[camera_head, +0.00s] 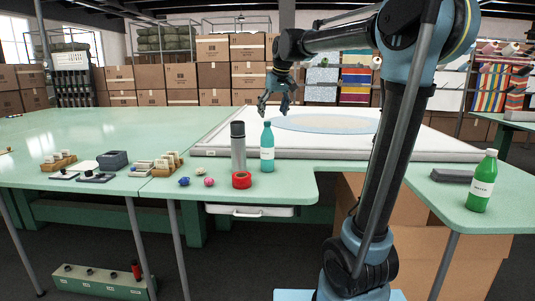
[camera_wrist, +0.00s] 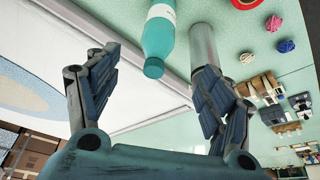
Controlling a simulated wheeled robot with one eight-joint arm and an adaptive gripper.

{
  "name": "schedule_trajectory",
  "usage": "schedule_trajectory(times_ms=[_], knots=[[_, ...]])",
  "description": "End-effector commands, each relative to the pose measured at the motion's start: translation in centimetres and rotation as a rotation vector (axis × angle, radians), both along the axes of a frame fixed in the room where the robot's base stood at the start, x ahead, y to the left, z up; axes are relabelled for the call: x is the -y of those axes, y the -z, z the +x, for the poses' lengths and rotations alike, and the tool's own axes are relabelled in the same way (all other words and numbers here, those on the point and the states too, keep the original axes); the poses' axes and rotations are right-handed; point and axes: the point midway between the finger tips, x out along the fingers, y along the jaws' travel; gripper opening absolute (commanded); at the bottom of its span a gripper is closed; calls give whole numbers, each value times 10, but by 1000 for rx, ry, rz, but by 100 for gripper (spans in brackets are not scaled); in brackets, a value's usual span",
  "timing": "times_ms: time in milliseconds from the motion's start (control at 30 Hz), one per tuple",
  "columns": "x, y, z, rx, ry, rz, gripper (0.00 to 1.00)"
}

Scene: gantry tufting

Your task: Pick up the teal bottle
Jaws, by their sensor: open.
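The teal bottle (camera_head: 267,147) stands upright on the green table, with a pale label and a teal cap. In the wrist view the teal bottle (camera_wrist: 158,38) shows at the top, beyond the fingers and between them in the picture, its cap pointing toward me. My gripper (camera_head: 278,100) is open and empty, above and slightly right of the bottle in the head view. In the wrist view my gripper's two fingers (camera_wrist: 150,85) are spread wide and touch nothing that I can see.
A grey cylinder (camera_head: 238,146) stands close left of the bottle, with a red tape roll (camera_head: 241,180) in front. Pink (camera_head: 209,182) and blue (camera_head: 184,181) balls lie nearby. A white framed panel (camera_head: 340,140) lies behind. A green bottle (camera_head: 482,181) stands far right beside a grey block (camera_head: 452,175).

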Motion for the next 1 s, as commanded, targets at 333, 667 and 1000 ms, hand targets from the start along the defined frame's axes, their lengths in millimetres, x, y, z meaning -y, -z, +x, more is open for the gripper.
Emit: schedule_trajectory(times_ms=[333,667,1000], knots=[[-11,58,21,0,0,0,74],[-17,90,33,0,1,0,74],[-21,123,49,0,1,0,74]])
